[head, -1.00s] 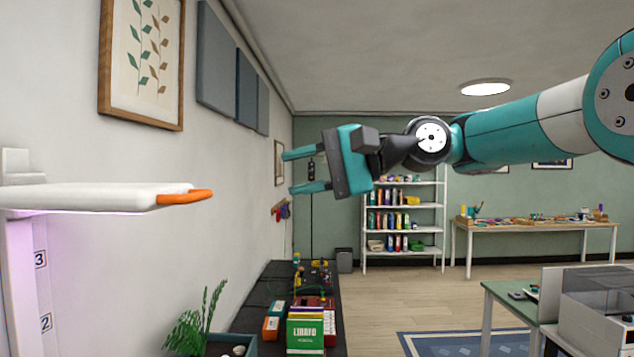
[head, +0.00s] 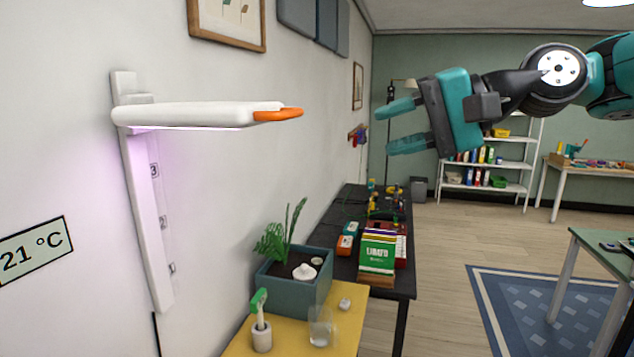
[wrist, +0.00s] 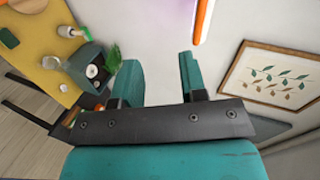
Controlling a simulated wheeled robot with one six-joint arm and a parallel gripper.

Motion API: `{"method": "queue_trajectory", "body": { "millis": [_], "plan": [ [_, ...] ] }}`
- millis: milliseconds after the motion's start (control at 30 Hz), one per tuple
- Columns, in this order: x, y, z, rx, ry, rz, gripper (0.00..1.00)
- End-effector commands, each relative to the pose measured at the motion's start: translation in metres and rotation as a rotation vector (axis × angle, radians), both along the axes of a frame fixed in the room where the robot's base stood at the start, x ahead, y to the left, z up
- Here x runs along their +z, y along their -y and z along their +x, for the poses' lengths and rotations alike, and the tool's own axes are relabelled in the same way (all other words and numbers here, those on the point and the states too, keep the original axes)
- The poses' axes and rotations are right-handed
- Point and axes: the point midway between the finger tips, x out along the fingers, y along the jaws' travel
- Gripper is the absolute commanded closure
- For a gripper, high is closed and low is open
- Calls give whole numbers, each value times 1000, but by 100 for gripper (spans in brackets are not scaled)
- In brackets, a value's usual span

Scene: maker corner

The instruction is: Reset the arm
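My gripper (head: 403,126) is raised in the upper right of the head view, its two teal fingers pointing left and apart with nothing between them. The arm reaches in from the right edge. In the wrist view the two fingers (wrist: 160,82) stand apart with bare wall behind them. The gripper is clear of every object, to the right of the white wall lamp (head: 190,114) with an orange tip.
A yellow table (head: 345,313) holds a teal planter (head: 300,293), a glass (head: 320,328) and a brush in a holder (head: 261,335). A black table (head: 343,205) with boxes stands behind. A framed picture (wrist: 272,78) hangs on the wall.

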Motion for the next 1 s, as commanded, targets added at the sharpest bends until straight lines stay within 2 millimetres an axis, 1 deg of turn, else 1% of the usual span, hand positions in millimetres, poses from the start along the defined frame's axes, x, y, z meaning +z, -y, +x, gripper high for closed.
{"method": "queue_trajectory", "body": {
  "millis": [33,67,100,167,200,267,300,400,500,600,700,1000],
  "plan": [
    [-40,-14,-17,35,25,-85,61],
    [-61,-19,-26,57,45,-147,61],
    [-90,-25,-42,96,71,-233,61],
    [-132,-30,-67,166,106,-363,61],
    [-158,-30,-85,219,125,-444,61],
    [-195,-27,-112,305,149,-556,61],
    [-217,-23,-129,364,164,-623,61],
    [-261,-10,-167,499,184,-756,61],
    [-289,4,-193,603,194,-842,61],
    [-303,13,-207,663,199,-887,61],
    [-307,16,-212,686,199,-902,61],
    [-306,16,-212,684,199,-902,61]
  ]
}}
